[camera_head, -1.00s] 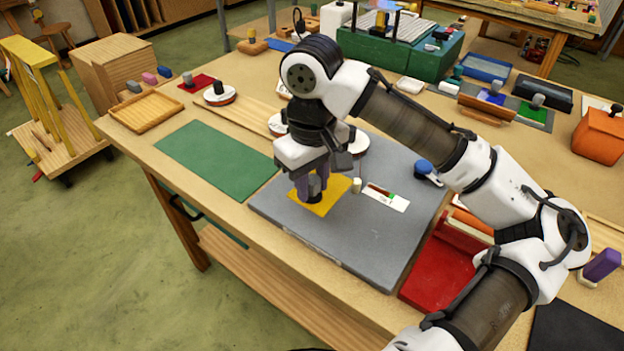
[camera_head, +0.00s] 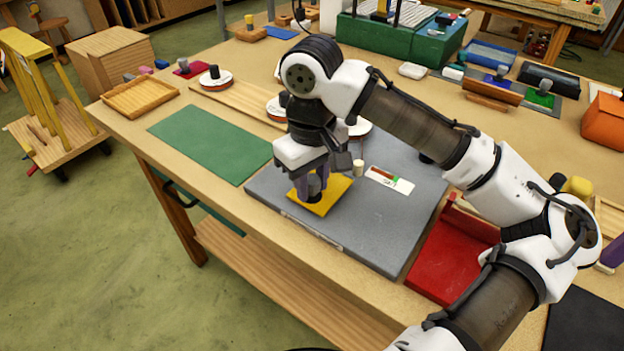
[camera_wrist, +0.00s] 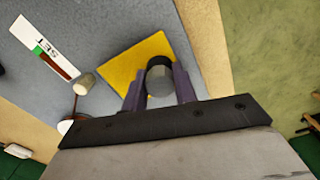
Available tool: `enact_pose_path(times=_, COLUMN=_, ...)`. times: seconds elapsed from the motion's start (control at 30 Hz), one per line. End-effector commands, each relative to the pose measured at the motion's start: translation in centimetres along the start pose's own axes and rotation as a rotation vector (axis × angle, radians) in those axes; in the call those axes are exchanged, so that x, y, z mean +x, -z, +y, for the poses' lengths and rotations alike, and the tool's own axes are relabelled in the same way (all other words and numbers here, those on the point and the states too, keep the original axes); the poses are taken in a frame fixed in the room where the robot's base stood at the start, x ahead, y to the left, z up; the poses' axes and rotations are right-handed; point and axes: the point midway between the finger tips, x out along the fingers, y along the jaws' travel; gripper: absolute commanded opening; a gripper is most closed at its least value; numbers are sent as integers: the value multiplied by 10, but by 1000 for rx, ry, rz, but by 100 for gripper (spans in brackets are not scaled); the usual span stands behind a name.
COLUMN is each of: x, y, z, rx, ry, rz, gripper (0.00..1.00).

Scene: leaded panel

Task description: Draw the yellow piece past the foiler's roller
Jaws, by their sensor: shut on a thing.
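The yellow piece (camera_head: 336,190) lies on the grey mat (camera_head: 375,235), near its front edge. It also shows as a flat yellow sheet in the wrist view (camera_wrist: 128,62). My gripper (camera_head: 311,188) is above it, its purple fingers shut on a round grey knob (camera_wrist: 159,77) standing on the piece. A small cream roller (camera_head: 358,167) stands upright behind and to the right of the piece, apart from it. In the wrist view the roller (camera_wrist: 84,83) is left of the piece. The near part of the piece is hidden by my fingers.
A white card marked SET (camera_wrist: 45,50) with a green and red scale lies beyond the roller. A green mat (camera_head: 210,148) lies left of the grey mat, and a red tray (camera_head: 448,268) right of it. The grey mat's front right area is bare.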

Motion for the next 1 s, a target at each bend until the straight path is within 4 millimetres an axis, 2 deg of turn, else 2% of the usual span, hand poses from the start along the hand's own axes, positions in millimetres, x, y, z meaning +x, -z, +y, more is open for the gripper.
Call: enact_pose_path(times=1.0, x=4, y=0, z=0, rx=0, ry=1, rz=1, gripper=8)
